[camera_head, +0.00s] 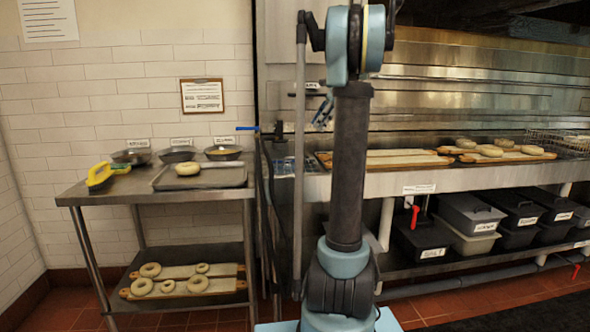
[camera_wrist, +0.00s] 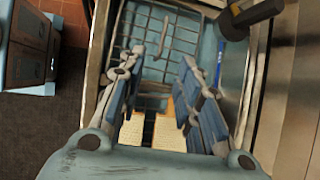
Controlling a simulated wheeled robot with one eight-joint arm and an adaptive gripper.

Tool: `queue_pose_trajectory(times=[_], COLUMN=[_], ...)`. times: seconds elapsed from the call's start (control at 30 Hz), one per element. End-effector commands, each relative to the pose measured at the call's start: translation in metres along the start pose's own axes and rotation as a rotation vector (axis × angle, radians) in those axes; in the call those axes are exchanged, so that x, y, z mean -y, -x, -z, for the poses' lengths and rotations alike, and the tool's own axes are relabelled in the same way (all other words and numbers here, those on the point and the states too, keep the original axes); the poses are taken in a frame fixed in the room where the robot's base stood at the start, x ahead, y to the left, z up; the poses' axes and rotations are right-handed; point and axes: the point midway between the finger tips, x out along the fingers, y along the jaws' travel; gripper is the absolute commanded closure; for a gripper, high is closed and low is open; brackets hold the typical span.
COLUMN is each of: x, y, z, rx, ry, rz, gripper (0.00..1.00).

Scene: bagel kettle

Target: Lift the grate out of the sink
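The grate (camera_wrist: 150,72), a lattice of thin bars with a raised handle-like bar (camera_wrist: 164,36), lies in the light-rimmed sink (camera_wrist: 97,75) in the wrist view. A bluish patch of the grate (camera_head: 287,166) shows left of my arm in the head view. My gripper (camera_wrist: 160,98) is open, its two blue-and-grey fingers spread apart above the grate, with nothing held between them. The fingers hide parts of the grate's sides. In the head view my arm hides most of the gripper; I cannot tell its exact height above the grate.
A dark fixture (camera_wrist: 250,14) juts over the sink's upper right corner. Tan boards (camera_wrist: 162,132) show between the fingers. Long boards with bagels (camera_head: 500,153) lie on the counter right of my arm. A steel table (camera_head: 100,187) with bowls and a tray stands at left.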

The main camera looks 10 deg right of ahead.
Motion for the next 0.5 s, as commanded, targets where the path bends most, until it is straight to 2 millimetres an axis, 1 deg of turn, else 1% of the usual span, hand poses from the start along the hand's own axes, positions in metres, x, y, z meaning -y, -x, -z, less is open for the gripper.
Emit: queue_pose_trajectory(times=[0.07,0.17,0.5], x=[0.003,0.004,0.004], y=[-0.001,-0.011,-0.073], z=[0.000,-0.002,-0.008], rx=[0.005,0.007,0.007], ry=[-0.011,-0.010,-0.002], rz=[0.000,-0.002,-0.006], gripper=[0.68,0.68,0.68])
